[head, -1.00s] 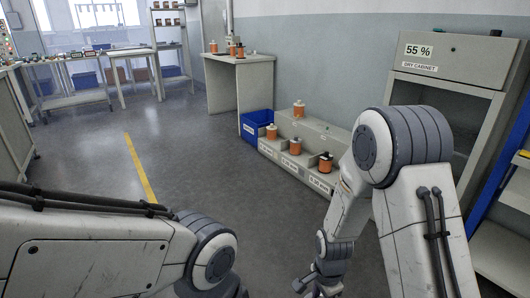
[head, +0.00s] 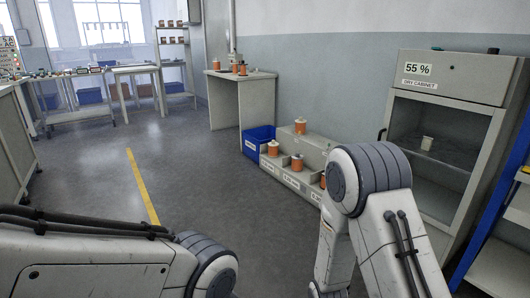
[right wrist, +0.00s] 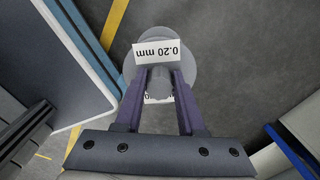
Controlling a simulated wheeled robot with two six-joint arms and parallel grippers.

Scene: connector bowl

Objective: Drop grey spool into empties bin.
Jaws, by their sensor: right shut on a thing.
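A grey spool (right wrist: 160,88) with a white 0.20 mm label shows in the right wrist view. My right gripper (right wrist: 161,76) is shut on its hub, with the round flange beyond the fingertips. In the head view a blue bin (head: 263,141) with a white label on its front stands on the floor, at the left end of the stepped spool rack. The right gripper and the spool are out of the head view. My left arm is in the head view's lower left, but its gripper is out of frame.
The stepped grey rack (head: 312,150) holds several orange spools and is partly behind my right arm. A grey side table (head: 241,77) stands behind the bin. A dry cabinet (head: 455,75) stands at right. The floor (head: 190,165) left of the bin is clear.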

